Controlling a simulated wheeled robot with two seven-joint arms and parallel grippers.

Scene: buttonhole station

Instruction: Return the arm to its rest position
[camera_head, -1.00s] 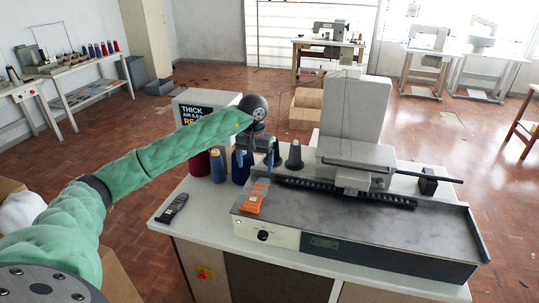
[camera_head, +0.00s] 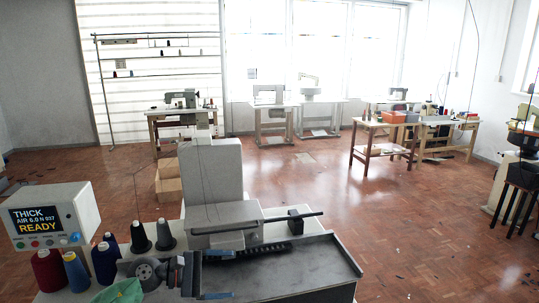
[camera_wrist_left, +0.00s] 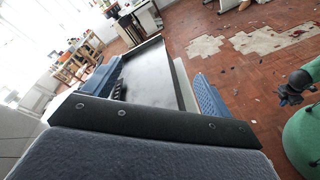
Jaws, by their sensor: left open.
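My left gripper (camera_head: 204,280) is at the bottom of the head view, over the left part of the dark machine bed. Its blue fingers stand apart with nothing seen between them. My green left sleeve shows only at the bottom edge. In the left wrist view, the two blue fingers of the left gripper (camera_wrist_left: 150,82) are spread, with the dark bed (camera_wrist_left: 150,72) beyond them. The buttonhole machine (camera_head: 212,180) stands behind the gripper. My right gripper is not in view in the head picture.
A display box (camera_head: 50,215) reading THICK and READY stands at the left. Thread spools (camera_head: 104,262) and dark cones (camera_head: 165,235) stand close to the left of the gripper. A wooden table (camera_head: 385,140) is farther back. Open floor lies right of the station.

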